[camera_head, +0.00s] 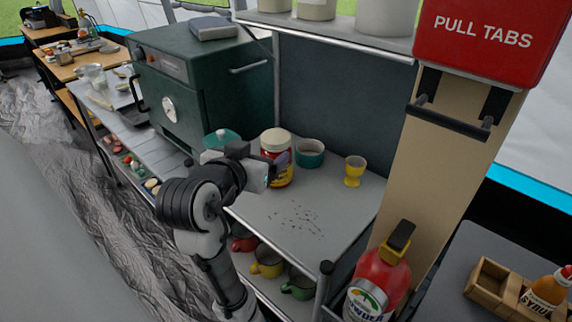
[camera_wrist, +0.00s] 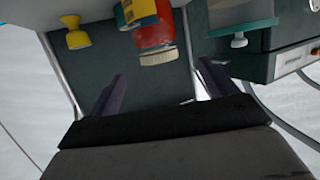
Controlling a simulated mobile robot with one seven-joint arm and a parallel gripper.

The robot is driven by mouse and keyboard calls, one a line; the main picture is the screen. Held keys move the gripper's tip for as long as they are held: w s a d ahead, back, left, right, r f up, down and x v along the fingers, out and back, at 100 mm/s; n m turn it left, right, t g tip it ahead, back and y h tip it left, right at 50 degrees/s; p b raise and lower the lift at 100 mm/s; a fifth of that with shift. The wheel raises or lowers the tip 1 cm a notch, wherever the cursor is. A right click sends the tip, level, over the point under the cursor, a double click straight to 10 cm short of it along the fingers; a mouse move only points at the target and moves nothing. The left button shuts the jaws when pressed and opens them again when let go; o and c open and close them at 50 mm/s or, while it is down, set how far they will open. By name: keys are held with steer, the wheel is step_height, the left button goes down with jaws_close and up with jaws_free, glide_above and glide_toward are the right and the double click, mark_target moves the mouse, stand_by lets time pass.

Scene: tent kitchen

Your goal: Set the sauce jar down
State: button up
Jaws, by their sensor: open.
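The sauce jar (camera_head: 274,144) has a cream lid, red contents and a yellow label. It stands upright on the grey metal shelf (camera_head: 300,218). My gripper (camera_head: 278,163) is beside it, partly covering its lower left side in the head view. In the wrist view, which is turned upside down, the jar (camera_wrist: 156,38) is beyond the fingertips, near the top. The two dark fingers of my gripper (camera_wrist: 160,82) are spread apart with nothing between them.
A teal bowl (camera_head: 310,153) and a yellow egg cup (camera_head: 354,171) stand right of the jar. A teal lidded pot (camera_head: 221,139) is to its left, by the green oven (camera_head: 205,85). The shelf's front is clear except for dark specks. Mugs (camera_head: 266,262) sit below.

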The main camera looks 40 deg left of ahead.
mark_target(269, 145)
steer(key=x, duration=0.6)
steer(key=shift+w+p, duration=0.15)
steer(key=shift+p, duration=0.25)
steer(key=shift+p+x, duration=0.9)
steer(key=shift+x, duration=1.7)
steer(key=shift+d, duration=0.15)
jaws_close()
